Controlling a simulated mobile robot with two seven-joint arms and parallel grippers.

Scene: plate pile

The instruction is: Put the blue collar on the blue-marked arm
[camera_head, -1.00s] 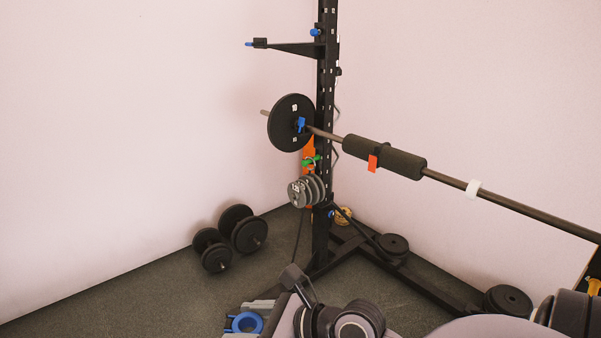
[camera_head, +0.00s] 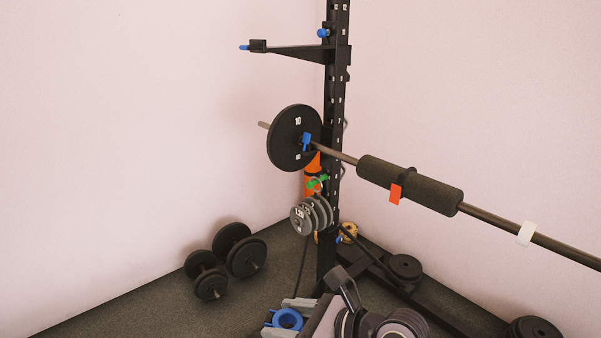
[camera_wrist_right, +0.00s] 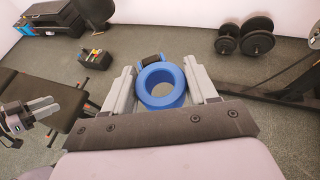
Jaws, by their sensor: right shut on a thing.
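The blue collar (camera_head: 287,319) is a thick ring with a clamp, held low in front of the rack. My right gripper (camera_head: 287,317) is shut on it; in the right wrist view the collar (camera_wrist_right: 161,102) sits between the two grey fingers, its hole facing the camera. The blue-marked arm (camera_head: 292,52) is a black bar with a blue tip, reaching left from the rack's upper post. It is bare and well above the collar. My left gripper (camera_wrist_right: 35,115) shows at the left of the right wrist view; its jaw gap is unclear.
A barbell with a black plate (camera_head: 292,138), blue clip and foam pad (camera_head: 410,184) crosses below the arm. Small grey plates (camera_head: 312,215) hang on the rack post (camera_head: 335,130). Dumbbells (camera_head: 240,250) lie on the floor at left. The space left of the arm is clear.

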